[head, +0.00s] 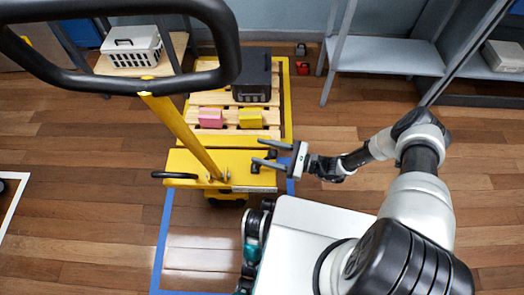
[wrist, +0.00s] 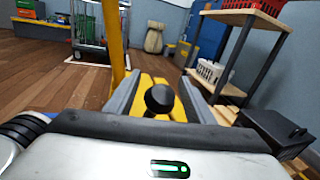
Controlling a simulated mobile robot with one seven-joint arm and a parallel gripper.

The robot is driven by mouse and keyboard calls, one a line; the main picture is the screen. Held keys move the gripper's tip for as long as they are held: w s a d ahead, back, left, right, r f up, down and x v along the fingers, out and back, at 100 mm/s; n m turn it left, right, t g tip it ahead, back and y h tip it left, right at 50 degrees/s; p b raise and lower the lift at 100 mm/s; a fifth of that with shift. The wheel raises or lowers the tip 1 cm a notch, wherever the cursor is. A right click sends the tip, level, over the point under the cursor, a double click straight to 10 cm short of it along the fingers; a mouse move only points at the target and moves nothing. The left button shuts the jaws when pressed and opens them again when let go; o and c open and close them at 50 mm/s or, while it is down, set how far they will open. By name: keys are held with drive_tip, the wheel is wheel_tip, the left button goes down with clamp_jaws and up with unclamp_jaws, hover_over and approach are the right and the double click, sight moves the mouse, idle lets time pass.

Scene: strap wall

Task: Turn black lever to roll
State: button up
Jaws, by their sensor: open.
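The yellow pallet truck (head: 215,175) stands left of my gripper. A long black handle bar (head: 173,175) sticks out from its left side. A short black lever knob (head: 271,154) shows at its right side, between my fingers. In the wrist view, the black knob (wrist: 159,98) stands between the two grey fingers, with yellow body behind it. My gripper (head: 257,151) is open and points left at the truck's right side. The fingers lie on either side of the knob; I cannot tell whether either touches it. No lever label is readable.
The truck's tiller with its black loop grip (head: 232,50) rises at upper left. A wooden pallet (head: 229,99) carries a black case (head: 252,84), a pink block (head: 210,117) and a yellow block (head: 250,117). Shelves (head: 385,56) stand behind.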

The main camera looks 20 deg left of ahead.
drive_tip(key=shift+a, duration=0.3)
